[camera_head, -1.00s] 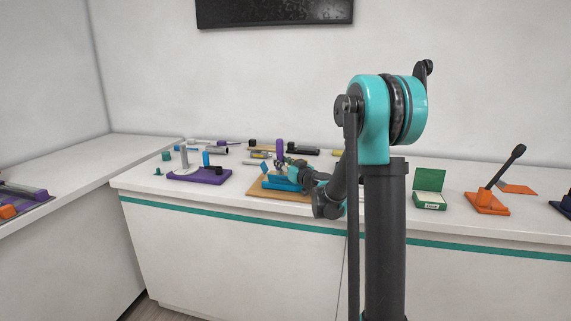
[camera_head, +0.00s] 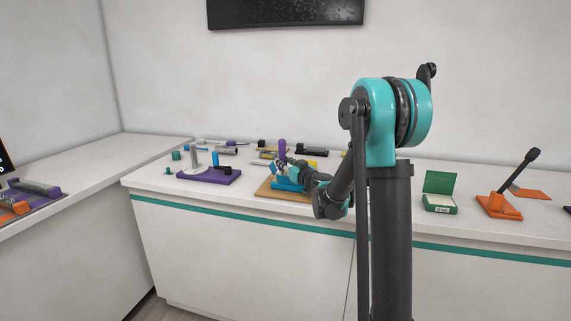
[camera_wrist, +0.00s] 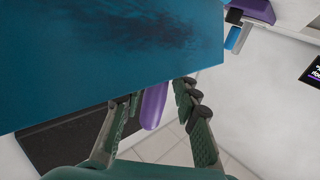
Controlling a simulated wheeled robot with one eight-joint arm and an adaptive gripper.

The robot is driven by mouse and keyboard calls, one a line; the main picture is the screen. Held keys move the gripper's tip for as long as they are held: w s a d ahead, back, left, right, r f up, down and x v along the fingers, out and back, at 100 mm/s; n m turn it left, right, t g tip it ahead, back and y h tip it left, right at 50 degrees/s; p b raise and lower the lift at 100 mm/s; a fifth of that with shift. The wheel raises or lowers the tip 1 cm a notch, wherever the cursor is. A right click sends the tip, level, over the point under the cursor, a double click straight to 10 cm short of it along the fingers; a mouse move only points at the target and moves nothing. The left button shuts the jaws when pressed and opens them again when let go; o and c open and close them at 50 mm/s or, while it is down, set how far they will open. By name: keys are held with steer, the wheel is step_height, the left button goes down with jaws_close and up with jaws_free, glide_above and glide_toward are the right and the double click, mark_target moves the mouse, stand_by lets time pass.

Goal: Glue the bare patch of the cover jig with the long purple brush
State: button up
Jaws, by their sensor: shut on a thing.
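In the head view my gripper (camera_head: 292,166) is at the blue jig (camera_head: 286,185), which stands on a tan board (camera_head: 266,193) on the bench. A purple upright handle (camera_head: 282,146) rises at the gripper. In the wrist view my gripper (camera_wrist: 160,93) has a purple rod (camera_wrist: 152,108) between its fingers, which looks like the brush handle. A large blue surface (camera_wrist: 90,60) with a dark smear fills the upper left of that view and covers part of the fingers. The brush's bristles and the bare patch cannot be made out.
Left of the jig stands a purple base (camera_head: 208,177) with uprights. Several tools lie behind, including a black block (camera_head: 312,152). To the right are an open green box (camera_head: 440,192) and an orange stand (camera_head: 499,206). The bench's front strip is mostly clear.

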steer(key=shift+d, duration=0.1)
steer(key=shift+s+d, duration=0.7)
steer(key=shift+d, duration=1.35)
steer(key=shift+s+d, duration=0.65)
steer(key=shift+d, duration=1.4)
steer(key=shift+s+d, duration=0.7)
steer(key=shift+d, duration=1.35)
steer(key=shift+a, duration=0.15)
steer(key=shift+w+a, duration=0.25)
steer(key=shift+a, duration=0.4)
steer(key=shift+w+a+f, duration=0.1)
steer(key=shift+w+a, duration=0.1)
steer(key=shift+a, duration=0.45)
steer(key=shift+w+a+f, duration=0.1)
steer(key=shift+w+a, duration=0.1)
steer(key=shift+a, duration=0.45)
jaws_close()
steer(key=shift+r, duration=0.2)
step_height(320, 180, up, 7)
steer(key=shift+f, duration=0.15)
